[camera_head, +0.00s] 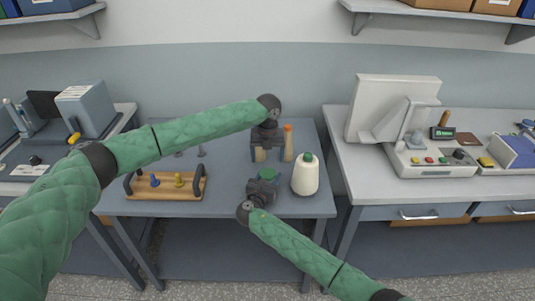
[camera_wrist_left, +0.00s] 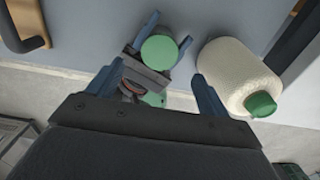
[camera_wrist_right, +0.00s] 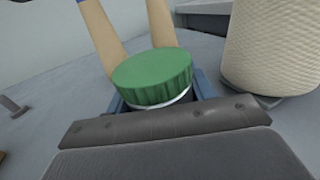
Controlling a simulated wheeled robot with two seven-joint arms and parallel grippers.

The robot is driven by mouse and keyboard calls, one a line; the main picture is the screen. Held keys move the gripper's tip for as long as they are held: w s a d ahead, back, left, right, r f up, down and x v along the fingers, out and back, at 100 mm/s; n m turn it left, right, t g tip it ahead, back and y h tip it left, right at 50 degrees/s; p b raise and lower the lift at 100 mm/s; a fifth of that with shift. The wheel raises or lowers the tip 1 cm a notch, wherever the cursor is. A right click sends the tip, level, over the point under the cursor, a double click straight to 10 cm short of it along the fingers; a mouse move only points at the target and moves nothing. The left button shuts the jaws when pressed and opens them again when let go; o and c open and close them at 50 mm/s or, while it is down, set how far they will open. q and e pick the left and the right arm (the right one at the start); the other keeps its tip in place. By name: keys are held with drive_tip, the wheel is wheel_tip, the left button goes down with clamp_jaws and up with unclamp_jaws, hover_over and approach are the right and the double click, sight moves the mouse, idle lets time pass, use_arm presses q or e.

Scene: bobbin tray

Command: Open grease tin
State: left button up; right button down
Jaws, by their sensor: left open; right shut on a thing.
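The grease tin (camera_wrist_right: 152,95) has a ribbed green lid (camera_wrist_right: 152,72) on top and a pale rim below it. The lid also shows in the head view (camera_head: 268,174) and, from above, in the left wrist view (camera_wrist_left: 158,52). My right gripper (camera_head: 265,181) is shut on the tin, with its blue fingers on either side below the lid. My left gripper (camera_head: 266,147) is open and empty, pointing down behind the tin in the head view. Its spread fingers (camera_wrist_left: 158,75) appear in the left wrist view, apart from the lid.
A white thread cone (camera_head: 305,175) with a green tip stands close right of the tin. Tan posts (camera_head: 288,143) stand behind it. A wooden tray (camera_head: 166,194) with dark handles and small pegs sits left on the grey table (camera_head: 225,207). Table between tray and tin is clear.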

sight(267, 173)
use_arm(q)
drive_tip(key=shift+f, duration=3.5)
drive_tip(key=c, duration=1)
drive_tip(key=n, duration=0.2)
drive_tip(key=shift+n, duration=0.6)
drive_tip(key=o, duration=1.1)
